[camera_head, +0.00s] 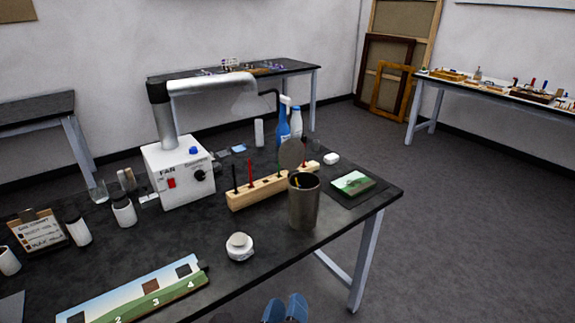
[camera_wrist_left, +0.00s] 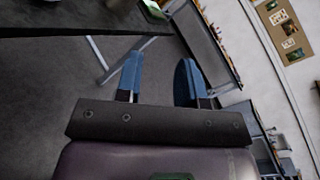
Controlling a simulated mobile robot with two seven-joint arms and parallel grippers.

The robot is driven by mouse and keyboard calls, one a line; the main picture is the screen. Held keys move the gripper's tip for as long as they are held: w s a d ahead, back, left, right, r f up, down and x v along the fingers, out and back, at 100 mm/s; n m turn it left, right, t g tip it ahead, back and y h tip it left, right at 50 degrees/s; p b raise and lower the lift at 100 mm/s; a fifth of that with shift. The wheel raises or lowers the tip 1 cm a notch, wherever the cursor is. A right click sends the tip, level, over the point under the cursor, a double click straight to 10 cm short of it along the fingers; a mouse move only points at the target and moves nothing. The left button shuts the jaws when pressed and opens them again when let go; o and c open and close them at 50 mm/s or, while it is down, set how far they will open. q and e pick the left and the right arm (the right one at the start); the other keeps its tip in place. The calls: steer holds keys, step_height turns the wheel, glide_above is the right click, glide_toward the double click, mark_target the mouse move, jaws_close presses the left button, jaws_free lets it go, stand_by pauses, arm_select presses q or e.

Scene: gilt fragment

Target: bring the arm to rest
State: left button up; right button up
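My left gripper (camera_head: 285,308) shows at the bottom edge of the head view, just off the front edge of the black worktable (camera_head: 240,278). Its two blue fingers stand apart with nothing between them. The left wrist view shows the same open fingers (camera_wrist_left: 158,82) over the grey floor, with the dark table edge at upper left. My right gripper is in neither view.
A small green painting (camera_head: 352,183) lies at the right corner. Floor to the right is free.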

arm_select(q)
steer(key=w+a+f+n+g, duration=0.3)
steer(key=a+f+n, duration=0.6)
steer(key=n, duration=1.1)
steer(key=s+a+f+n+y, duration=0.1)
steer(key=s+a+f+n, duration=0.2)
steer(key=a, duration=0.3)
steer(key=s+a+f+n+g+y, duration=0.1)
steer(key=s+a+f+n, duration=0.3)
steer(key=a+f, duration=0.1)
steer(key=s+a+f+n+g+y, duration=0.1)
steer(key=s+a+f+n+y, duration=0.1)
steer(key=a+f, duration=0.3)
steer(key=s+a+n, duration=0.1)
steer(key=a, duration=0.1)
steer(key=shift+s+a, duration=0.2)
steer(key=shift+a, duration=0.1)
steer(key=shift+d, duration=0.15)
